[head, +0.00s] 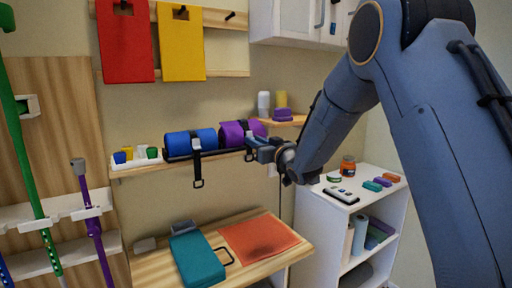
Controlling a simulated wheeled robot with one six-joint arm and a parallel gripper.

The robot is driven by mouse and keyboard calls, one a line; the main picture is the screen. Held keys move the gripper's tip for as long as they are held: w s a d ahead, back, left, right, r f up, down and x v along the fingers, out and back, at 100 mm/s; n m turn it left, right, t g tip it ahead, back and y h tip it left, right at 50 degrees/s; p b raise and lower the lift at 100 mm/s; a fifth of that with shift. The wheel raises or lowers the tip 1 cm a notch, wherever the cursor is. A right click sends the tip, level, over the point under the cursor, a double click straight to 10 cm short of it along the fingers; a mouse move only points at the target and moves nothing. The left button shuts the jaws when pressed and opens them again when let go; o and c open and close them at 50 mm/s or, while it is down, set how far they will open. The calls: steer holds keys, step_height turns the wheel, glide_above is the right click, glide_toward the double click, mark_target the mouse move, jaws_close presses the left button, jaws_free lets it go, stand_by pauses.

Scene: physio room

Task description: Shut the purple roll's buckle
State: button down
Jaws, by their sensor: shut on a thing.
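The purple roll (230,136) lies on the wall shelf in the head view, right of the blue roll (203,137). A dark strap (245,127) goes around its right part. My gripper (254,149) is at the front right of the purple roll, reaching in from the right. It is shut at the strap's front end, on what appears to be the purple roll's buckle. The jaws hide most of the buckle, so its exact pose cannot be told. The blue roll has its own dark strap, with a buckle (198,183) hanging open below the shelf.
The wall shelf (140,171) also holds small cups at left. Below, a wooden bench (153,267) carries a teal case (197,260) and an orange mat (260,238). A white shelf unit (345,225) stands at right. A small corner shelf (297,121) is behind my arm.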

steer(key=b, duration=0.2)
steer(key=shift+w+a+f+t+b, duration=0.1)
steer(key=shift+w+f+t+b, duration=0.05)
steer(key=shift+f+t+b, duration=0.25)
steer(key=shift+r+y+b, duration=0.15)
steer(key=shift+y+b, duration=0.15)
steer(key=shift+b, duration=0.25)
steer(key=c, duration=1.6)
jaws_free()
steer(key=shift+o, duration=0.2)
steer(key=b+v, duration=0.2)
steer(key=v, duration=0.6)
